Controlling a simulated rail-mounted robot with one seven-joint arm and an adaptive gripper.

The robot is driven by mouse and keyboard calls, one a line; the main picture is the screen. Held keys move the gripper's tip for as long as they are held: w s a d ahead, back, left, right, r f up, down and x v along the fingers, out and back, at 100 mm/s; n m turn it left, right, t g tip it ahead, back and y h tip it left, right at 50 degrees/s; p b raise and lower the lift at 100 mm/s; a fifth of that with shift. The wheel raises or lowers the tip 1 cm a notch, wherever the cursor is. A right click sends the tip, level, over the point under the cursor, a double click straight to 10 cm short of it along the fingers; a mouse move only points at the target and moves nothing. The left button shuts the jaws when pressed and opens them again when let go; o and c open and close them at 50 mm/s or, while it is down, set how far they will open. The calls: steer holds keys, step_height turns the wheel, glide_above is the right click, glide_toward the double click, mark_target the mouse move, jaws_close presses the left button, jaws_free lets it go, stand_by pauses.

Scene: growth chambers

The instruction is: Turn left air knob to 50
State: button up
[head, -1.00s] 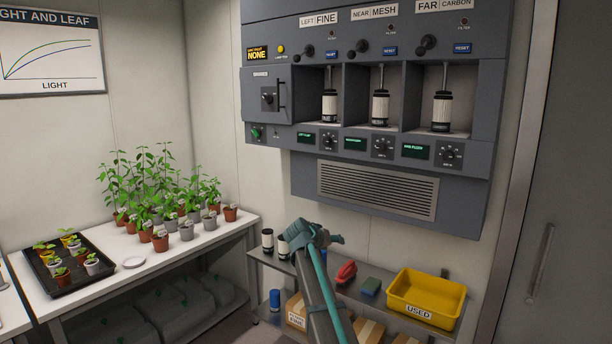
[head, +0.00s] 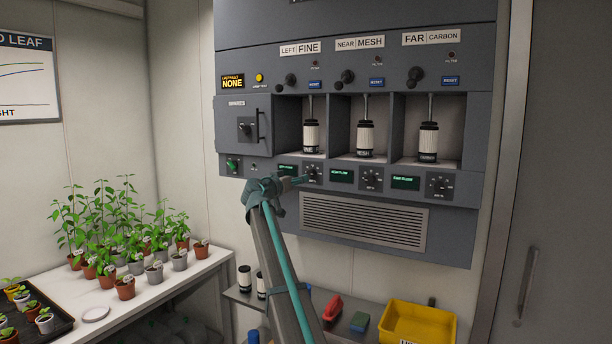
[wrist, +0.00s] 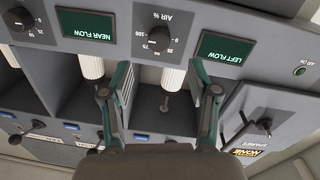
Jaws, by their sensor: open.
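The left air knob (head: 313,174) is a dark round dial on the panel strip below the left filter bay, right of the green LEFT FLOW display (head: 288,170). In the upside-down wrist view the same knob (wrist: 158,40) sits under the AIR % label with its scale around it; I cannot tell its exact setting. My gripper (head: 302,181) is just in front of the panel, close to this knob. In the wrist view my gripper (wrist: 160,80) has its two fingers spread apart and empty, the knob showing beyond the gap between them, with no visible contact.
The near air knob (head: 371,179) and far air knob (head: 439,185) sit along the same strip to the right. White-and-black filters stand in the bays above. A vent grille (head: 363,221) is below. A yellow bin (head: 418,323) and potted plants stand lower down.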

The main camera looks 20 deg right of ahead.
mark_target(310, 175)
steer(key=p+x, duration=0.3)
steer(key=x, duration=0.5)
steer(key=shift+c, duration=0.3)
jaws_close()
